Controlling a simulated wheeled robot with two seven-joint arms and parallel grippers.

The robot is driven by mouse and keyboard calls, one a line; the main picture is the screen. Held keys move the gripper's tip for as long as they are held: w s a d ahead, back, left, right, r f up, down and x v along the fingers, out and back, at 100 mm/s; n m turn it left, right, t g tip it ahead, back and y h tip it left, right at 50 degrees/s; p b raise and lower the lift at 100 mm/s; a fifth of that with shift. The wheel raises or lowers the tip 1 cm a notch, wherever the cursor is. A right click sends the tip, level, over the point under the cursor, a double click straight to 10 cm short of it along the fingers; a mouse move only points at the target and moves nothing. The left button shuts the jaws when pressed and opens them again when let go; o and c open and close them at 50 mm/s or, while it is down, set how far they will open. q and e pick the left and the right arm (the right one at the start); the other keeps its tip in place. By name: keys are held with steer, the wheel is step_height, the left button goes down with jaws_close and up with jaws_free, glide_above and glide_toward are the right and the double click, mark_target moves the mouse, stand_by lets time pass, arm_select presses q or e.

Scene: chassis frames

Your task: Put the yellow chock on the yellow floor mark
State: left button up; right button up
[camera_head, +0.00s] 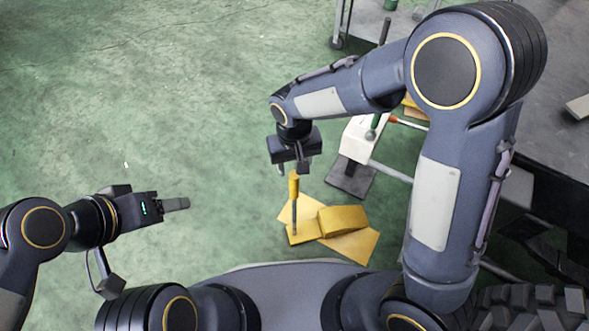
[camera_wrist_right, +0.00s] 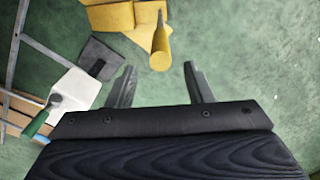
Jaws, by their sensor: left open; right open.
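The yellow chock (camera_head: 342,218) has a wedge-shaped body and an upright rod with a yellow handle (camera_head: 294,186). It sits over the flat yellow floor mark (camera_head: 357,246), turned at an angle to it, with mark corners showing around it. My right gripper (camera_head: 292,170) is open just above the handle, apart from it as far as I can tell. In the right wrist view the handle (camera_wrist_right: 160,52) stands beyond the gap between the open fingers (camera_wrist_right: 160,75), with part of the chock (camera_wrist_right: 110,17) at the top edge. My left gripper (camera_head: 176,204) is open and empty at the left.
A dark table (camera_head: 550,130) and a tyre (camera_head: 530,308) are at the right. Green floor is clear at left.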

step_height(320, 180, up, 4)
steer(key=shift+r+p, duration=0.1)
steer(key=shift+p, duration=0.4)
steer(key=s+d+r+m+t+y, duration=0.2)
steer(key=s+d+r, duration=0.3)
steer(key=s+d, duration=0.3)
steer(key=s+d+r+m+t+y, duration=0.1)
steer(key=s+d+r+t, duration=0.2)
steer(key=s+d+r, duration=0.3)
steer(key=s+d, duration=0.2)
steer(key=d, duration=0.1)
steer(key=shift+d+r+m+t+y, duration=0.25)
steer(key=shift+m+t+y, duration=0.05)
steer(key=shift+m+y, duration=0.1)
steer(key=shift+r, duration=0.1)
step_height(320, 180, up, 31)
steer(key=p, duration=3)
steer(key=shift+f+p, duration=0.2)
steer(key=shift+p, duration=0.15)
